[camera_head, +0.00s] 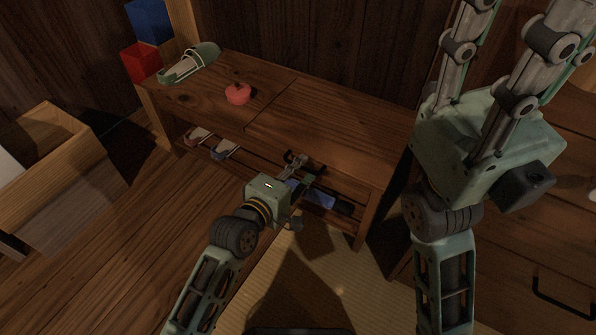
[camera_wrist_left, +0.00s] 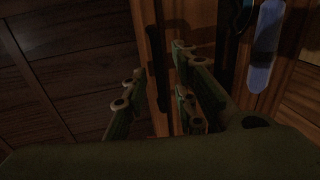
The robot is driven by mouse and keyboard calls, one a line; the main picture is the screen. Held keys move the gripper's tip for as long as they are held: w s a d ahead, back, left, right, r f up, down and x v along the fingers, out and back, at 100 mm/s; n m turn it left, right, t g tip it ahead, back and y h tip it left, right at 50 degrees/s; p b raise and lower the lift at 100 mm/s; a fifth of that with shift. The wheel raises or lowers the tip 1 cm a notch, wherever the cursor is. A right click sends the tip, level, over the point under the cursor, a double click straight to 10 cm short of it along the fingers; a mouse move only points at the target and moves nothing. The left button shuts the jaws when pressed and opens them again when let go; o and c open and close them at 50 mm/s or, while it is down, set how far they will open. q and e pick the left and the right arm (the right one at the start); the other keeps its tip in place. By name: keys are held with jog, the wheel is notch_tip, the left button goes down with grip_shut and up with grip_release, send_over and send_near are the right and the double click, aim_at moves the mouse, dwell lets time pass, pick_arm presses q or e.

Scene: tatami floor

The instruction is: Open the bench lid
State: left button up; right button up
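The wooden bench (camera_head: 190,105) stands against the back wall. Its lid (camera_head: 335,125) is the right part of the top, lying flat and shut. A dark handle (camera_head: 319,169) is on the lid's front edge, and it also shows in the left wrist view (camera_wrist_left: 157,75). My left gripper (camera_head: 299,166) is at this handle. In the left wrist view its fingers (camera_wrist_left: 155,90) are apart, with the handle between them; I cannot tell whether they touch it. My right gripper (camera_head: 505,60) is raised at the right, its fingers apart and empty, tips beyond the frame.
A green and white shoe (camera_head: 190,64) and a red lidded pot (camera_head: 238,93) sit on the bench's left part, off the lid. Shoes (camera_head: 225,149) are on the lower shelf. A wooden box (camera_head: 75,150) stands left. A drawer cabinet (camera_head: 545,240) is close at right.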

pick_arm(q)
grip_shut()
dwell(0.6)
